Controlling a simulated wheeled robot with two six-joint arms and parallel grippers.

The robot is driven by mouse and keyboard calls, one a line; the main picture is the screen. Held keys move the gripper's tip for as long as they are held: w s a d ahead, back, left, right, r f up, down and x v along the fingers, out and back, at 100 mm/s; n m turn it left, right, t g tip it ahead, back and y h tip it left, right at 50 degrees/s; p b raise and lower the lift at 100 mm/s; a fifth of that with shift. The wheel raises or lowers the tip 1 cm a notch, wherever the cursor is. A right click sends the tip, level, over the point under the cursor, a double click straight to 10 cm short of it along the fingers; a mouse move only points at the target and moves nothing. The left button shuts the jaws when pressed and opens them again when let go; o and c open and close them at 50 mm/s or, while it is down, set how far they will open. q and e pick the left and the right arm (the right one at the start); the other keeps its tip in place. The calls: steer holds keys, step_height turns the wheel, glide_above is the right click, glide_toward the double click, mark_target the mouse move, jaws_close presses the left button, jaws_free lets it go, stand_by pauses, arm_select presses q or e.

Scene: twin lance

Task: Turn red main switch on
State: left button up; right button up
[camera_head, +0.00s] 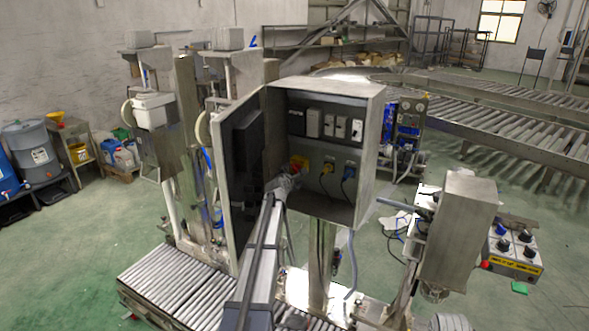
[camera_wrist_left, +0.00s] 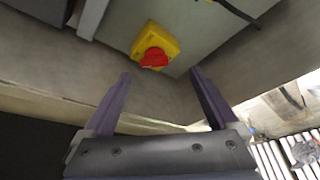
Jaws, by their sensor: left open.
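The red main switch (camera_wrist_left: 154,58) is a red knob on a yellow square plate (camera_wrist_left: 141,41), inside an open grey cabinet (camera_head: 376,100). In the head view the switch (camera_head: 297,163) shows at the lower left of the cabinet's back panel, just beyond my left gripper (camera_head: 283,182). In the left wrist view the left gripper (camera_wrist_left: 160,88) is open. Its two fingers point at the switch, with the knob between their lines and a little beyond the tips. Nothing is between the fingers.
The cabinet door (camera_head: 238,165) stands open on the left. Breakers (camera_head: 328,125) line the panel's upper part, and yellow and blue plugs (camera_head: 349,172) with cables sit right of the switch. A roller conveyor (camera_head: 170,283) lies below. A control box (camera_head: 514,250) is at the right.

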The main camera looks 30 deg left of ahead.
mark_target(295, 169)
arm_select(q)
steer(key=shift+a+r+b+x, duration=0.1)
steer(key=shift+a+b+x, duration=0.2)
steer(key=shift+x, duration=1.05)
steer(key=shift+a+r+b+x, duration=0.1)
steer(key=shift+b+x, duration=0.35)
steer(key=shift+x, duration=0.9)
steer(key=shift+a+r+b+x, duration=0.15)
steer(key=shift+b+x, duration=0.2)
steer(key=shift+x, duration=1.05)
steer(key=shift+s+d, duration=0.1)
steer(key=shift+s, duration=0.1)
steer(key=shift+f, duration=0.1)
steer(key=c, duration=1.4)
